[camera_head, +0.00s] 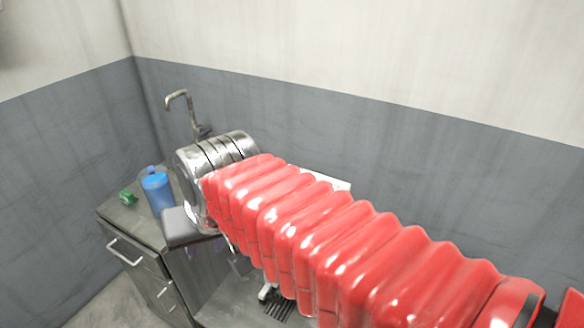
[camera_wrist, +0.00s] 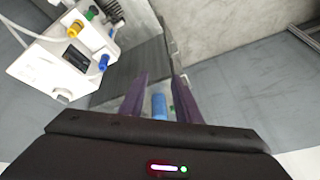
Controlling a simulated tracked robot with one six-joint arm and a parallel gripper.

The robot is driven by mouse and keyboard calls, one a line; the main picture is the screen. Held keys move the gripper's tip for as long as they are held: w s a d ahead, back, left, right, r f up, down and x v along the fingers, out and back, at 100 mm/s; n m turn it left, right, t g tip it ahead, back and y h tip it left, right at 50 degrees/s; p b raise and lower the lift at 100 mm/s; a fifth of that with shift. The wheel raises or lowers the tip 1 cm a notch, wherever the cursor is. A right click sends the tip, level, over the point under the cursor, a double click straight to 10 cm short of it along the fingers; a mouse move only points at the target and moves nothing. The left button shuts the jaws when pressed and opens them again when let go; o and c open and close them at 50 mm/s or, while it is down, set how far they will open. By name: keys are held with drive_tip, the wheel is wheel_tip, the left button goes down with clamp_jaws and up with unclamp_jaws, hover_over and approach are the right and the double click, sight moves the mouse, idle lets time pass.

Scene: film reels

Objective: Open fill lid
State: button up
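My gripper (camera_wrist: 162,77) shows in the wrist view as two purple fingers spread apart, with nothing held between them. In the head view it is mostly hidden behind my red arm. A white device (camera_wrist: 40,70) stands at the upper left of the wrist view, to the left of the fingers and apart from them. It carries a yellow cap (camera_wrist: 74,29), a blue cap (camera_wrist: 103,62) and a green cap (camera_wrist: 90,14). I cannot tell which part, if any, is the fill lid.
A blue bottle (camera_head: 158,190) and a small green object (camera_head: 128,198) stand on a grey cabinet (camera_head: 120,222). The bottle also shows beyond the fingers in the wrist view (camera_wrist: 159,106). A faucet (camera_head: 186,108) rises behind. Walls close off the back and left.

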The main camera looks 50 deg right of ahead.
drive_tip(key=w+d+r+m+g, duration=0.1)
drive_tip(key=w+d+r+m, duration=0.1)
drive_tip(key=w+d+m, duration=0.55)
drive_tip(key=w+d+r+m, duration=0.1)
drive_tip(key=w+d+m, duration=0.4)
drive_tip(key=d+m, duration=0.55)
drive_tip(key=d+f+m, duration=0.2)
drive_tip(key=d+m, duration=0.3)
drive_tip(key=d, duration=0.7)
drive_tip(key=d+f+m+y, duration=0.1)
drive_tip(key=d+m, duration=0.5)
drive_tip(key=d, duration=0.6)
drive_tip(key=shift+w+d+f, duration=0.15)
drive_tip(key=shift+f, duration=0.45)
drive_tip(key=x, duration=1.3)
drive_tip(key=shift+w+a+f, duration=0.2)
drive_tip(key=shift+a+f, duration=0.1)
drive_tip(key=shift+f, duration=0.05)
drive_tip(key=shift+c, duration=0.5)
